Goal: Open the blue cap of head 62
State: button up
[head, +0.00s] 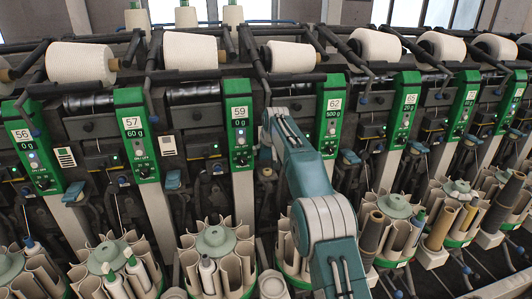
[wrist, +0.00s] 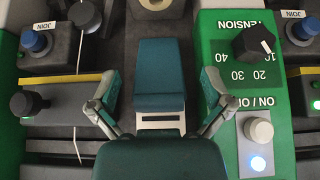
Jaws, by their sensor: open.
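The green panel of head 62 (head: 334,108) stands right of my arm in the head view. A small blue-grey flap (head: 348,157) is at its right, and a similar one (head: 265,154) is at its left, beside my arm; I cannot tell which belongs to head 62. My gripper (wrist: 160,88) is open, its fingers spread left and right in the wrist view. Its tip is hidden behind my arm in the head view. A dark teal block (wrist: 160,75) shows between the fingers; I cannot tell whether it is the cap or part of my gripper.
In the upside-down wrist view, a green panel with a tension knob (wrist: 253,45) is close to the right finger. Blue JOIN buttons (wrist: 37,42) flank the gripper. Tube holders (head: 214,240) and neighbouring panels (head: 238,125) crowd the machine front.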

jog(key=v, duration=1.1)
jog(key=shift+s, duration=0.15)
jog(key=shift+r, duration=0.1)
dwell(0.3)
jog(key=s+d+r, duration=0.2)
jog(key=s, duration=0.6)
jog(key=s+d+r+m, duration=0.1)
jog(key=s+d+r, duration=0.15)
jog(key=s, duration=0.55)
jog(key=s+d+r, duration=0.2)
jog(key=s+d, duration=0.1)
jog(key=s, duration=0.4)
jog(key=s+d+f, duration=0.1)
jog(key=s+f, duration=0.3)
jog(key=s, duration=0.4)
jog(key=s+d+f, duration=0.1)
jog(key=s+f, duration=0.2)
jog(key=s, duration=0.6)
jog(key=s+d+f+m+g+h, duration=0.1)
jog(key=s+f, duration=0.3)
jog(key=s, duration=0.4)
jog(key=shift+s+f, duration=0.25)
jog(key=shift+f, duration=0.05)
